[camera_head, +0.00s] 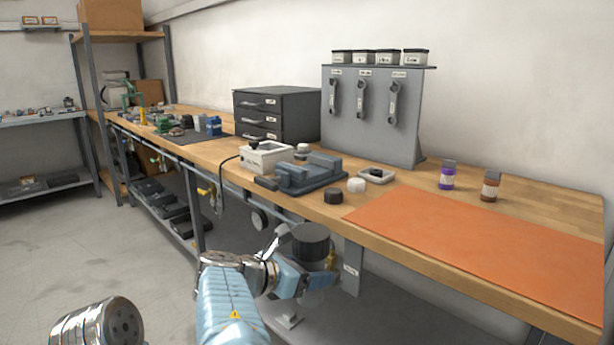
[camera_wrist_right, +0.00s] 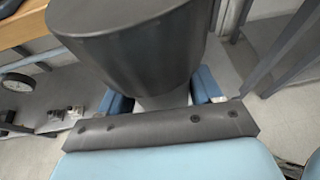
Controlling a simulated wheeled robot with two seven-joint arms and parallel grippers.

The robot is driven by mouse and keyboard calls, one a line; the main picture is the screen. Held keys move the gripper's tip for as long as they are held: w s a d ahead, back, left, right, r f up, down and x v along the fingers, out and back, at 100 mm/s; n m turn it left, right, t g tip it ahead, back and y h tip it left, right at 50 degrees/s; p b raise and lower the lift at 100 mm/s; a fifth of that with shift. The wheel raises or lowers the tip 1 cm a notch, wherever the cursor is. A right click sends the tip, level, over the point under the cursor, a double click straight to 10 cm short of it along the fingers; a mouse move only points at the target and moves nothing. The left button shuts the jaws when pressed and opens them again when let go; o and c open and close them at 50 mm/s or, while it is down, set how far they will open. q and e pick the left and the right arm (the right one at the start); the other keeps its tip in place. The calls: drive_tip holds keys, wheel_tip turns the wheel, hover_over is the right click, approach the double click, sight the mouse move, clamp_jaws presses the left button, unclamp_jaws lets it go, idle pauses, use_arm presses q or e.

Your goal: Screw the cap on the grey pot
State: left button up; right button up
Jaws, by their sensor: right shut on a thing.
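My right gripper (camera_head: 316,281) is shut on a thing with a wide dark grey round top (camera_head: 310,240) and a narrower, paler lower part. It appears to be the grey pot, held upright in front of the bench edge. In the right wrist view the dark part (camera_wrist_right: 130,45) rises above the blue fingers (camera_wrist_right: 163,100), with the paler part between them. I cannot tell whether the dark part is a separate cap. A black round cap (camera_head: 333,196) and a white round cap (camera_head: 356,185) lie on the bench. My left gripper is out of view.
A grey-blue fixture (camera_head: 310,174) stands on the wooden bench beside a white box (camera_head: 266,157). Another white cap (camera_head: 302,148) lies behind. An orange mat (camera_head: 490,245) is bare at right. Purple (camera_head: 447,176) and brown (camera_head: 490,185) bottles stand behind it.

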drive_tip(key=w+d+f, duration=0.1)
drive_tip(key=d+f, duration=0.3)
drive_tip(key=f, duration=0.4)
drive_tip(key=shift+f+n+t, duration=0.25)
drive_tip(key=shift+n+t, duration=0.05)
drive_tip(key=shift+n, duration=0.1)
drive_tip(key=shift+y, duration=0.3)
drive_tip(key=d+f, duration=0.1)
drive_tip(key=f, duration=0.1)
drive_tip(key=d+f, duration=0.2)
drive_tip(key=f, duration=0.1)
drive_tip(key=s+d+f, duration=0.1)
drive_tip(key=d+f, duration=0.1)
drive_tip(key=shift+f, duration=0.2)
drive_tip(key=shift+m+g+h, duration=0.5)
drive_tip(key=shift+m+h, duration=0.1)
drive_tip(key=shift+m, duration=0.1)
drive_tip(key=s+d+f, duration=0.2)
drive_tip(key=d+f, duration=0.1)
drive_tip(key=s+d+f, duration=0.2)
drive_tip(key=d+f, duration=0.1)
drive_tip(key=d, duration=0.1)
drive_tip(key=s+d+f, duration=0.2)
drive_tip(key=d+f, duration=0.1)
drive_tip(key=f, duration=0.1)
drive_tip(key=shift+s+d, duration=0.3)
drive_tip(key=shift+d, duration=0.05)
